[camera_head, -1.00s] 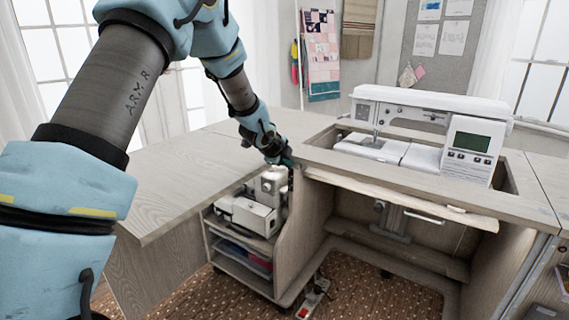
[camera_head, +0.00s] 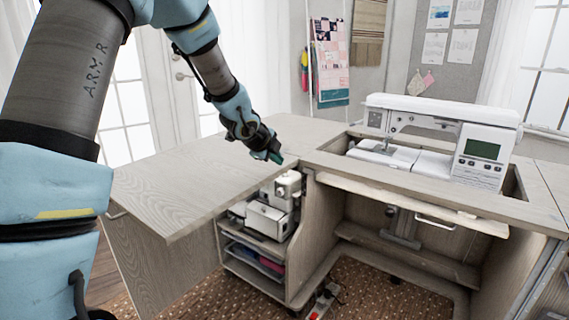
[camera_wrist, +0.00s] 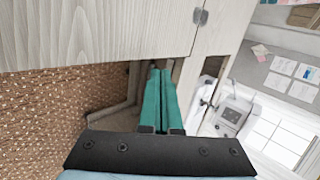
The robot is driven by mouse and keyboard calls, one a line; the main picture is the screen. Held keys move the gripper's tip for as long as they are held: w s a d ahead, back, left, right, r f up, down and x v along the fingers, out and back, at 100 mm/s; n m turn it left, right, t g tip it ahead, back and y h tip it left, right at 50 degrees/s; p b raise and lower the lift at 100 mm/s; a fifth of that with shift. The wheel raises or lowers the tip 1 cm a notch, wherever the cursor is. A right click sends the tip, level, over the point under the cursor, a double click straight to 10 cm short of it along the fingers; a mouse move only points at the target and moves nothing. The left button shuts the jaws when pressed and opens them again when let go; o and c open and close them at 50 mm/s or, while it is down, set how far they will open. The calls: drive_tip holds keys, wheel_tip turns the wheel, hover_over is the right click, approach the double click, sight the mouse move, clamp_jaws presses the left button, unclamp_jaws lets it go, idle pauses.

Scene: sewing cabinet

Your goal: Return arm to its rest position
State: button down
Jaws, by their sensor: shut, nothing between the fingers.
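My gripper (camera_head: 274,157) is in the head view, in front of the edge of the wooden cabinet top, near where the left leaf meets the middle part. In the wrist view its two green fingers (camera_wrist: 160,98) lie side by side, closed together with nothing between them. My blue and grey arm comes down from the upper left of the head view. The wooden leaf (camera_head: 190,185) lies flat to the left; its pale surface also fills the upper left of the wrist view (camera_wrist: 95,30).
A white sewing machine (camera_head: 440,140) sits in the cabinet's opening at the right. Below the gripper, a smaller white machine (camera_head: 268,218) stands on a shelf unit (camera_head: 255,275). A pedal (camera_head: 322,300) lies on the patterned rug. Windows and a pinboard (camera_head: 440,75) are behind.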

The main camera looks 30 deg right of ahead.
drive_tip(key=shift+s+a+r, duration=0.15)
drive_tip(key=shift+a+r, duration=0.1)
drive_tip(key=shift+a, duration=0.05)
